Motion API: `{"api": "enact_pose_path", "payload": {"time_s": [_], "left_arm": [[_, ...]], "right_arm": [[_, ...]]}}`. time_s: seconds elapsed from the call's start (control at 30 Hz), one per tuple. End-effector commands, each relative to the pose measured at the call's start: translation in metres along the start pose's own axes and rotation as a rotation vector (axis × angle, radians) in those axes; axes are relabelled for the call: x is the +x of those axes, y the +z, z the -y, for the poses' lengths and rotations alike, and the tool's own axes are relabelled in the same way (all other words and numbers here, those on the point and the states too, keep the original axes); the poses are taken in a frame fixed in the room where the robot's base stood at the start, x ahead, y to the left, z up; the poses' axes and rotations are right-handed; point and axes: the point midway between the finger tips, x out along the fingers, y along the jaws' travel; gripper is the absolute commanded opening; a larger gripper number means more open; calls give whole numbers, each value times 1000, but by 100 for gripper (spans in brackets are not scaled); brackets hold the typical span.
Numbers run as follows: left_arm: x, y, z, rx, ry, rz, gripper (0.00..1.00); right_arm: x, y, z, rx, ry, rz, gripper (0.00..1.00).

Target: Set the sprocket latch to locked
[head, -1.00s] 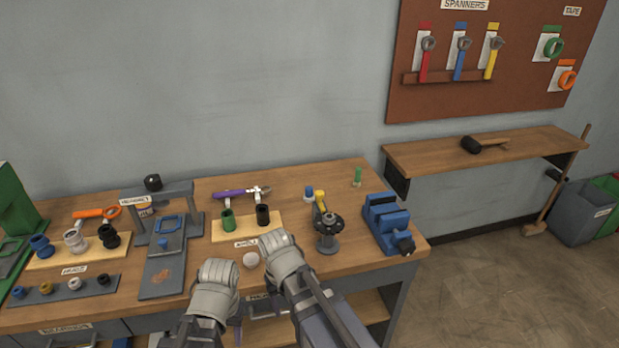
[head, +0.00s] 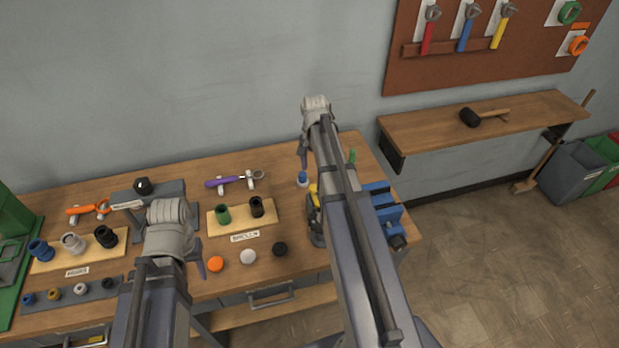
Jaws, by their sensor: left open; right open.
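The sprocket stand (head: 316,228) is on the bench left of the blue vise, mostly hidden behind my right arm. Its yellow lever (head: 313,194) shows only in part, so I cannot tell the latch's setting. My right gripper (head: 303,153) is open and raised beyond the stand, its fingers largely hidden by the wrist. My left gripper (head: 201,266) is open near the bench's front edge, left of the stand and apart from it, also partly hidden by its wrist.
The blue vise (head: 383,205) stands at the right end, partly behind my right arm. A blue-topped bottle (head: 302,180) is just behind the lever. An orange disc (head: 215,264), white ball (head: 248,257) and black disc (head: 280,249) lie near the front edge.

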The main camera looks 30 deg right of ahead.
Motion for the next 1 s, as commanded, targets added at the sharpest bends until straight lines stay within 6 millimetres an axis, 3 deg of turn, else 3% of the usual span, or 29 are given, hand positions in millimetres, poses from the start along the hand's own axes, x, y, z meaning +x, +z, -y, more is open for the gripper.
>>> {"api": "enact_pose_path", "payload": {"time_s": [0.27,0.7,1.0], "left_arm": [[18,-1,-2,3,-1,0,50],[71,-4,-6,13,-3,0,50],[77,-5,-7,14,-3,0,50]], "right_arm": [[18,1,0,-3,0,0,69],[72,1,1,-4,0,0,69],[78,1,1,-4,0,0,69]]}}
